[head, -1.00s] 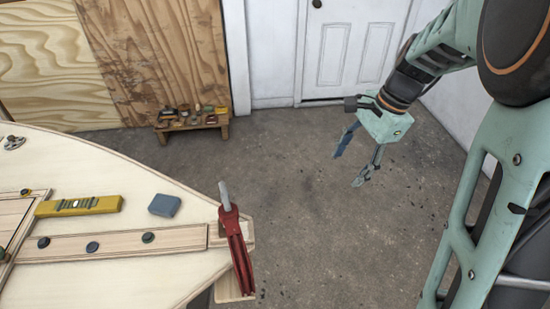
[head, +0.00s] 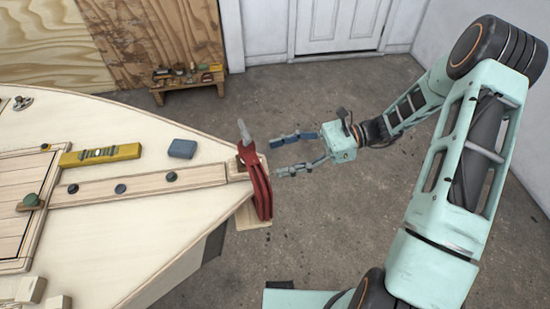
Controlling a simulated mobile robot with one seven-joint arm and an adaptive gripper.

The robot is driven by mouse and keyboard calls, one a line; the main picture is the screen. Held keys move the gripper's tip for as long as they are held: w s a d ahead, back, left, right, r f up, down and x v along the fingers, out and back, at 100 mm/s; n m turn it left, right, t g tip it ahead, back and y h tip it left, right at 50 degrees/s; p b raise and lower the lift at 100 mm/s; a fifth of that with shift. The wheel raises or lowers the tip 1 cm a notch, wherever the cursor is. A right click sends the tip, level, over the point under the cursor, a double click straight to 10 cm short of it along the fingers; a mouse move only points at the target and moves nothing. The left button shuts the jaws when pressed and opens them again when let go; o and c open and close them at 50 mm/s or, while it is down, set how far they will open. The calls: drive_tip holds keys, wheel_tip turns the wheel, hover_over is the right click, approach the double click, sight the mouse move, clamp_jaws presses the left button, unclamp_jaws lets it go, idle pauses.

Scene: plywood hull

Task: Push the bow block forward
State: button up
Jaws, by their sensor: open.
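The bow block looks to be the small pale wooden piece (head: 235,170) at the pointed end of the plywood deck, at the end of the centre plank. A red clamp (head: 259,186) with a grey tip stands at the same point and partly hides it. My gripper (head: 275,157) is open and empty, just right of the clamp. Its two fingers point left toward the clamp, with a small gap visible between them and it. I cannot tell whether the fingers are level with the block.
On the deck (head: 120,135) lie a yellow level (head: 100,154), a blue-grey block (head: 182,149) and several dark knobs along the plank (head: 140,187). A low bench (head: 187,84) with small items stands by the back wall. The concrete floor (head: 330,90) behind my gripper is clear.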

sight(241, 165)
drive_tip(key=shift+a+r, duration=0.1)
idle(0.3)
drive_tip(key=x, duration=1)
drive_tip(key=shift+s+a, duration=0.1)
drive_tip(key=shift+a, duration=0.3)
drive_tip(key=c, duration=1.2)
